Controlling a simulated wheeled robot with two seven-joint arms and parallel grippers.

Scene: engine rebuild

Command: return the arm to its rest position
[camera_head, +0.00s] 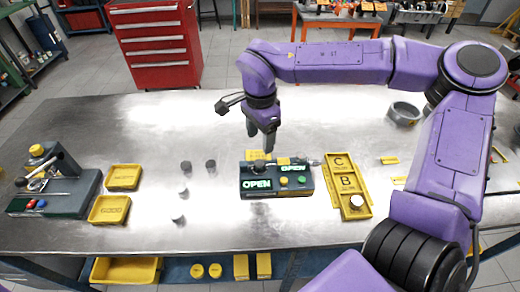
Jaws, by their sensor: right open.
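My right arm (458,145) comes in from the right, purple with black joints. It bends at an elbow high on the right and reaches left across the back of the table. My right gripper (264,143) points down above the table, just behind a dark control box (276,180) with green "OPEN" displays. The gripper is open and nothing shows between its fingers. Whether its tips touch the small yellow label behind the box is hard to tell. My left arm and left gripper are not in view.
The metal table (120,150) holds two yellow trays (109,209), small dark and pale cylinders, a yellow lettered rack (347,188), a metal ring (404,112) and a dark fixture (58,193) at left. A red drawer cabinet (155,45) stands behind. The table's back left is clear.

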